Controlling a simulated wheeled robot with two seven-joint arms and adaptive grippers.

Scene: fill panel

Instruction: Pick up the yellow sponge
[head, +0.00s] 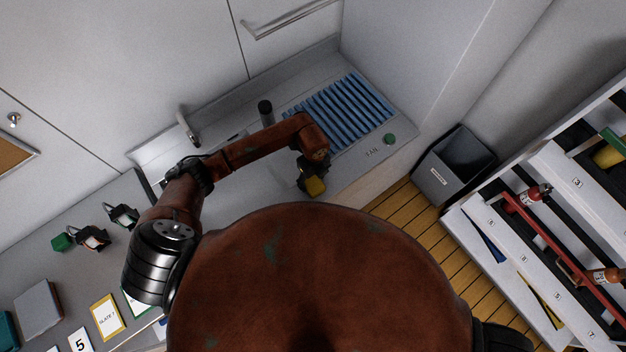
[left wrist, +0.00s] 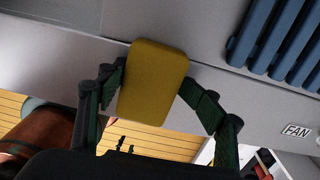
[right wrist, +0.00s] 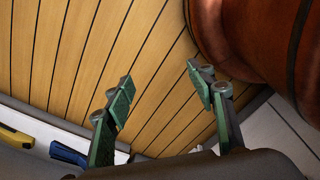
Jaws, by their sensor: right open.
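The yellow sponge (left wrist: 155,80) sits between the two fingers of my left gripper (left wrist: 152,88) in the left wrist view. A fingertip meets it on each side, so the gripper looks shut on it. In the head view the sponge (head: 316,187) shows at the end of my left arm, by the front edge of the grey counter (head: 245,195). I cannot tell its height above the counter. My right gripper (right wrist: 160,90) is open and empty in the right wrist view, with wooden floor behind it.
A dark cylinder (head: 265,110) and a faucet (head: 187,128) stand behind my left arm. A grey bin (head: 452,165) and a shelf unit (head: 535,235) stand to the right.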

